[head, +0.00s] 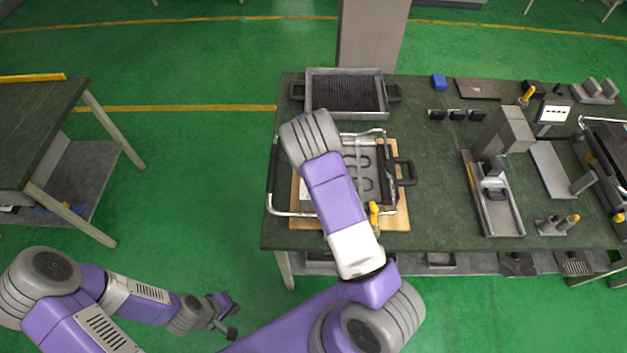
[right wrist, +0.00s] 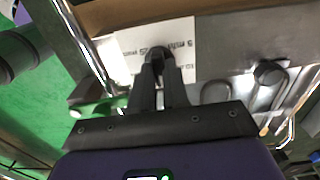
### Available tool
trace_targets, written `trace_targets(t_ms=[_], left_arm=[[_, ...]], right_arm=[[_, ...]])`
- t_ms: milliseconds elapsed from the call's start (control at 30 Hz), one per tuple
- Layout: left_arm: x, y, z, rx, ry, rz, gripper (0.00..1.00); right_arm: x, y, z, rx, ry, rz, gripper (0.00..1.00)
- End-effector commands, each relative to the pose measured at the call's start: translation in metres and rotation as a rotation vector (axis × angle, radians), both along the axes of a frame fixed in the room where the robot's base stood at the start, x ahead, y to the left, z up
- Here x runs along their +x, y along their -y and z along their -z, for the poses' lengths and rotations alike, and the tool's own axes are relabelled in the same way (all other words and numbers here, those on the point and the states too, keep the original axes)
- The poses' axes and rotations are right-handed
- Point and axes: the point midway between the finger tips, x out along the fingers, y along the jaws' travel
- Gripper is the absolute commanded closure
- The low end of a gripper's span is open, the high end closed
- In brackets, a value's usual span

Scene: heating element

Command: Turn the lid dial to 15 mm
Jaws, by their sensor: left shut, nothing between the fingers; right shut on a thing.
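In the right wrist view my right gripper (right wrist: 158,58) is shut on a dark dial knob (right wrist: 158,50) in front of a white label plate (right wrist: 185,35) printed with mm marks. The fingers cover most of the knob, and I cannot read its setting. In the head view the heating device (head: 381,183), a metal frame with looped heating elements, sits on a wooden board (head: 396,216). My right arm covers its left middle part, and hides the dial and right gripper there. My left gripper (head: 228,314) is shut and empty, low over the green floor, left of the table.
A ribbed dark tray (head: 345,92) stands behind the device on the workbench (head: 433,190). A yellow-tipped handle (head: 374,214) is close to my right forearm. A press-like stand (head: 495,180) and small tools fill the right side. Another table (head: 30,140) stands at the left.

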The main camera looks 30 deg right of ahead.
Motion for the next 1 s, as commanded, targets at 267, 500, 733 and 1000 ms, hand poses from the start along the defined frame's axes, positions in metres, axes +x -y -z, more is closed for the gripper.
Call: trace_targets(t_ms=[267, 500, 733, 1000], left_arm=[[0.0, 0.0, 0.0, 0.0, 0.0, 0.0, 1.0], [0.0, 0.0, 0.0, 0.0, 0.0, 0.0, 1.0], [0.0, 0.0, 0.0, 0.0, 0.0, 0.0, 1.0], [0.0, 0.0, -0.001, 0.0, 0.0, 0.0, 1.0]], right_arm=[[0.001, -0.001, -0.001, 0.0, 0.004, 0.003, 1.0], [0.001, -0.001, -0.001, 0.001, 0.003, 0.002, 0.65], [0.001, 0.0, 0.0, 0.0, 0.001, 0.003, 0.6], [0.002, 0.0, -0.021, 0.0, 0.006, 0.003, 0.6]])
